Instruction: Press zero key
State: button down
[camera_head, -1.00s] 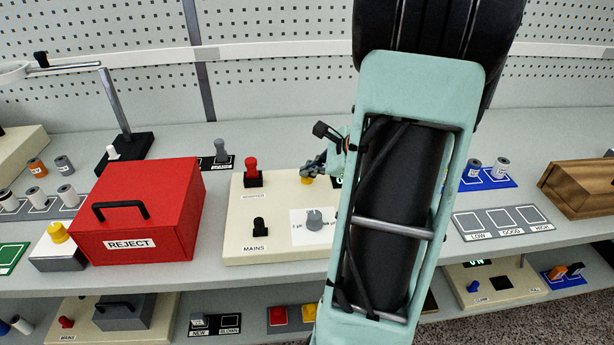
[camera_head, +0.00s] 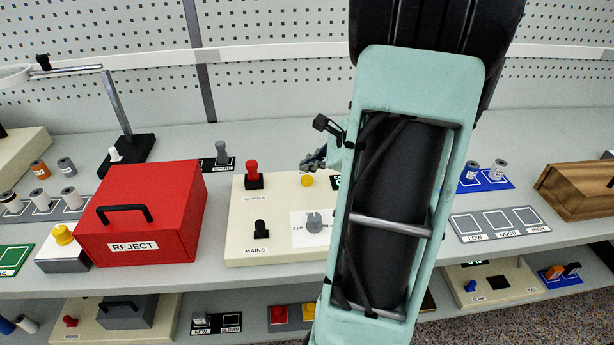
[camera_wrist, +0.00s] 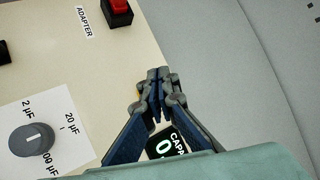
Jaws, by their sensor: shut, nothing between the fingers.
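The cream meter panel (camera_head: 275,232) stands on the upper shelf. A small yellow button (camera_head: 307,181) sits near its back edge; no label for it can be read, so I cannot confirm that it is the zero key. My gripper (camera_head: 313,162) is shut and empty, its tips just above and behind the button in the head view, apart from it in the picture. In the wrist view my gripper (camera_wrist: 157,82) covers most of the button's area. A dark display (camera_wrist: 172,148) with "CAPA" and a "0" shows partly between the fingers.
A grey dial (camera_head: 314,222), a red ADAPTER switch (camera_head: 252,173) and a black MAINS switch (camera_head: 260,228) stand on the panel. The red REJECT box (camera_head: 150,220) is to the left. My arm hides the panel's right part.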

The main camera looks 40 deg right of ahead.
aim_at(309, 180)
notch_tip(309, 180, up, 4)
jog(key=p, duration=0.2)
jog(key=shift+r+p, duration=0.15)
jog(key=shift+p, duration=0.25)
dwell(0.4)
